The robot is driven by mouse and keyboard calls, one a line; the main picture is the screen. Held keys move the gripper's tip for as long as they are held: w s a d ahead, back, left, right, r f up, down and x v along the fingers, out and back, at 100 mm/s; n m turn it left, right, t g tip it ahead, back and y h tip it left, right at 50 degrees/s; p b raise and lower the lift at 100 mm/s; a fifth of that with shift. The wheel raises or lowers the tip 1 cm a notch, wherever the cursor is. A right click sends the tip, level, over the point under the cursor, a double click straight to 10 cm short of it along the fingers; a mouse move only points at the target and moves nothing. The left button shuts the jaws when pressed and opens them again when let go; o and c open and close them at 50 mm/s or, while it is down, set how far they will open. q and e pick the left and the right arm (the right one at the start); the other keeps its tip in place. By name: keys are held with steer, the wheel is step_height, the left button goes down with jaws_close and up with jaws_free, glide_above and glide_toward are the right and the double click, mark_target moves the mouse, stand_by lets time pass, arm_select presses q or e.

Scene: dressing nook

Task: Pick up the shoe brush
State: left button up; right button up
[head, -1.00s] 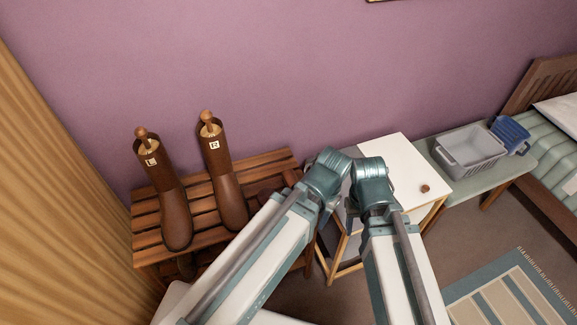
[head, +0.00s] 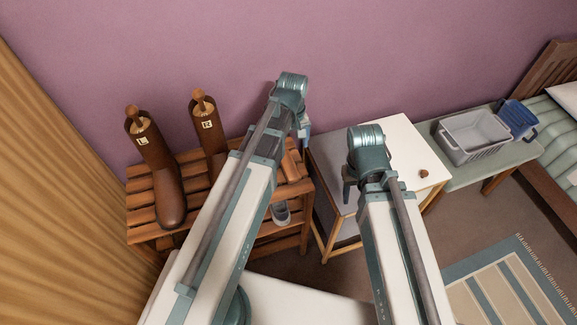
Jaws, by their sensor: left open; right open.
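I cannot clearly make out the shoe brush. A reddish-brown object (head: 291,166) lies at the right end of the slatted wooden rack (head: 143,199), partly hidden by my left arm; I cannot tell whether it is the brush. My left gripper (head: 304,138) is above and just beyond the right end of the rack, close to that object, mostly hidden behind its wrist. It is open and holds nothing that I can see. My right gripper (head: 348,193) is open and apart from things, over the front left of the white-topped cabinet.
Two tall brown boots with wooden shoe trees, marked L (head: 163,180) and R (head: 207,130), stand on the rack. A grey shoe (head: 281,212) sits lower down. A grey basket (head: 474,140) stands on the bench.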

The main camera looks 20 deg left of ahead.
arm_select(q)
steer(key=b, duration=0.7)
glide_above(289, 165)
steer(key=s+d, duration=0.1)
step_height(289, 165, down, 8)
steer(key=shift+r, duration=0.1)
steer(key=f+b, duration=0.3)
steer(key=a+f+b, duration=0.1)
steer(key=f+b, duration=0.1)
steer(key=shift+w+f, duration=0.15)
steer(key=shift+w, duration=0.25)
steer(key=shift+d, duration=0.1)
jaws_close()
steer(key=shift+r, duration=0.25)
